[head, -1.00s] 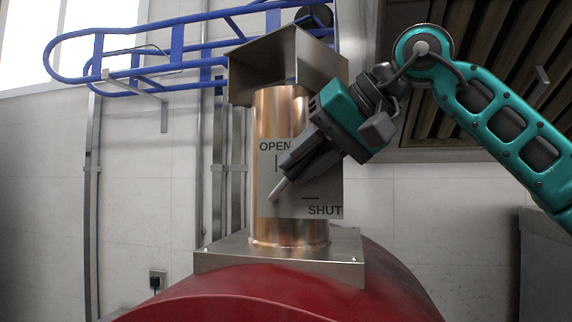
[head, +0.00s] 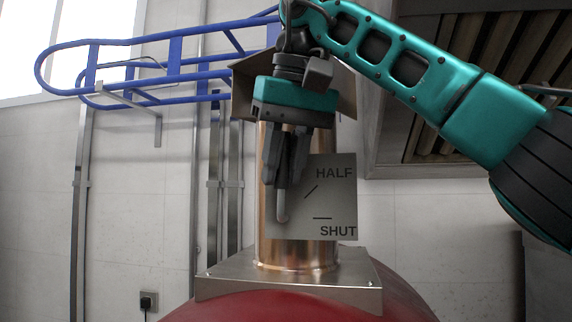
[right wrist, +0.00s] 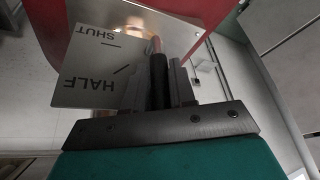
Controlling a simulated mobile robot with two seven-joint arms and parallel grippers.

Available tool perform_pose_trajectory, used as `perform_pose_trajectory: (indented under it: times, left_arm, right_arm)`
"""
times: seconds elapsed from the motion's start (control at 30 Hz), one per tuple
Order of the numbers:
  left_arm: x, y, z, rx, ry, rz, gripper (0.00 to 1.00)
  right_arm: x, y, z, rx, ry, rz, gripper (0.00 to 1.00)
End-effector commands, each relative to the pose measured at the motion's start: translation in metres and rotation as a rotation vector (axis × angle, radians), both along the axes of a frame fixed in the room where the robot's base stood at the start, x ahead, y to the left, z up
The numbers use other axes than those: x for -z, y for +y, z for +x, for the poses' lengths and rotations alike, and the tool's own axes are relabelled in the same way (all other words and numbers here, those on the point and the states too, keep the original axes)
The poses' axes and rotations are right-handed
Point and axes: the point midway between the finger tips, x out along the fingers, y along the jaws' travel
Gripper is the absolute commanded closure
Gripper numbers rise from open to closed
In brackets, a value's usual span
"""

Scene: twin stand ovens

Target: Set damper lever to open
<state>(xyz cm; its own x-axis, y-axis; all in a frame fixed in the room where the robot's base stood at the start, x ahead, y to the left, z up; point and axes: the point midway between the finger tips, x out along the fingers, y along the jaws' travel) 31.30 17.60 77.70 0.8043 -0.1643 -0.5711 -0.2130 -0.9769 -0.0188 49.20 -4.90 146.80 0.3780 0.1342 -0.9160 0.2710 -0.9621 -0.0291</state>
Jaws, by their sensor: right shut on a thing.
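The damper lever (head: 282,212) is a thin rod in front of a grey label plate (head: 340,205) on a copper flue pipe (head: 285,252). It stands close to upright, its lower end at the plate's lower left. My right gripper (head: 285,185) reaches down from above with its fingers shut on the lever. The plate's HALF and SHUT marks show; the OPEN mark is hidden behind the gripper. In the right wrist view the plate (right wrist: 90,70) appears upside down, and the lever (right wrist: 156,47) runs between the fingers (right wrist: 170,80). My left gripper is not in view.
A red rounded oven top (head: 300,308) with a metal base plate (head: 290,285) lies below the pipe. A blue rail frame (head: 110,85) hangs on the wall at left. A dark slatted hood (head: 455,125) is at upper right.

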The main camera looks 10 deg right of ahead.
Motion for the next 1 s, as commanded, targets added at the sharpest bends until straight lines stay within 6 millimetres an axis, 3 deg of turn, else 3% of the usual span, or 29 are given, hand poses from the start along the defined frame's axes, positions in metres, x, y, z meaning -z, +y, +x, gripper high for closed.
perform_pose_trajectory:
  times: [0.63, 0.67, 0.7, 1.0]
  left_arm:
    - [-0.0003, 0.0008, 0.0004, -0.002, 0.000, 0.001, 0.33]
    - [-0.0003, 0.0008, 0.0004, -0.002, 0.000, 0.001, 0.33]
    - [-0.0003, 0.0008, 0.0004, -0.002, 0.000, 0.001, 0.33]
    - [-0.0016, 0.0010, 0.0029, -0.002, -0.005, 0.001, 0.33]
  right_arm:
    - [-0.0009, 0.0009, 0.0002, -0.001, 0.014, -0.047, 1.00]
    - [-0.0008, 0.0009, 0.0002, -0.001, 0.014, -0.047, 0.73]
    - [-0.0008, 0.0009, 0.0002, -0.001, 0.014, -0.047, 0.69]
    - [-0.0015, 0.0008, -0.0001, 0.000, 0.015, -0.047, 0.69]
